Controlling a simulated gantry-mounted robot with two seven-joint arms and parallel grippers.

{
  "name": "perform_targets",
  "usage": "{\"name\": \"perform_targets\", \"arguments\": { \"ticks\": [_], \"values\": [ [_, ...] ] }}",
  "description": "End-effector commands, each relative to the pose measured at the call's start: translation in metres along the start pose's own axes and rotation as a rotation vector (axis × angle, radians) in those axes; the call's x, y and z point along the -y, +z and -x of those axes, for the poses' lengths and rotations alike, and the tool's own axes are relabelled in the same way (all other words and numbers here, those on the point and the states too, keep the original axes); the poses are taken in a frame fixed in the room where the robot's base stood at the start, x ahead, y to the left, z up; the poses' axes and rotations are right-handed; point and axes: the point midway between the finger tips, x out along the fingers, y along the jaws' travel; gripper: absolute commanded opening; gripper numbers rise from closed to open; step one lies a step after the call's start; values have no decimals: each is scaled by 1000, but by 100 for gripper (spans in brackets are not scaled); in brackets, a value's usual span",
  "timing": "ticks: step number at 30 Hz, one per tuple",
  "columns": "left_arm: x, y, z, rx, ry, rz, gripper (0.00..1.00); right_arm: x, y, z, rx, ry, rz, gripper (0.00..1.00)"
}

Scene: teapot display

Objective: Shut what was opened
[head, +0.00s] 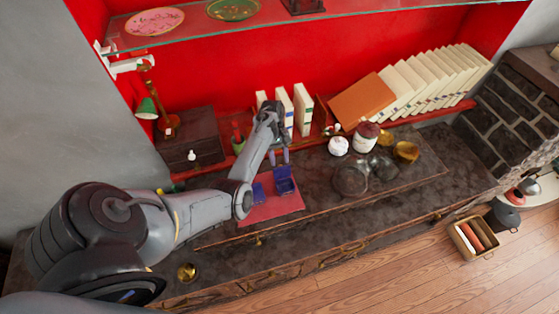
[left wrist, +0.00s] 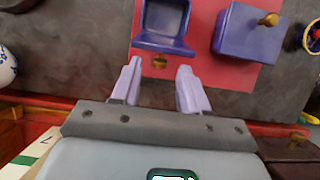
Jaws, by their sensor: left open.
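A blue-purple box (head: 287,187) stands open on a red mat (head: 272,213) on the dark cabinet top, with its lid seeming raised at the back. In the left wrist view this open box (left wrist: 165,15) shows a dark inside and a small gold piece near my fingers. A second blue box (head: 258,192) with a gold knob is beside it; it also shows in the left wrist view (left wrist: 247,35) and looks closed. My left gripper (head: 279,158) is open and empty, just behind the open box, its fingertips (left wrist: 157,80) pointing towards it. My right gripper is out of view.
Upright books (head: 302,110) and a dark wooden chest (head: 190,140) stand behind. A white round pot (head: 338,146), a lidded jar (head: 365,137) and glass bowls (head: 350,180) are to the right. A glass shelf (head: 300,20) hangs above. The front cabinet top is mostly clear.

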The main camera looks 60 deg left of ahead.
Motion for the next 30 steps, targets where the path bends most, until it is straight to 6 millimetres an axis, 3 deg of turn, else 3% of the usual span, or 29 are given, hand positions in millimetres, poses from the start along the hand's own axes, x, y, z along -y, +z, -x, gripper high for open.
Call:
{"name": "perform_targets", "arguments": {
  "ticks": [6, 15, 24, 30],
  "values": [
    [0, 0, -14, 1, 0, 0, 44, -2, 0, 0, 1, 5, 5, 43],
    [0, 0, -16, 0, 0, 0, 44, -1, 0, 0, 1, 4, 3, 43],
    [0, 0, -15, 0, 0, 0, 0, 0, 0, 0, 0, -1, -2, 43],
    [0, 1, -14, -3, 0, 0, 0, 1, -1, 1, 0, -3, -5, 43]
  ]
}}
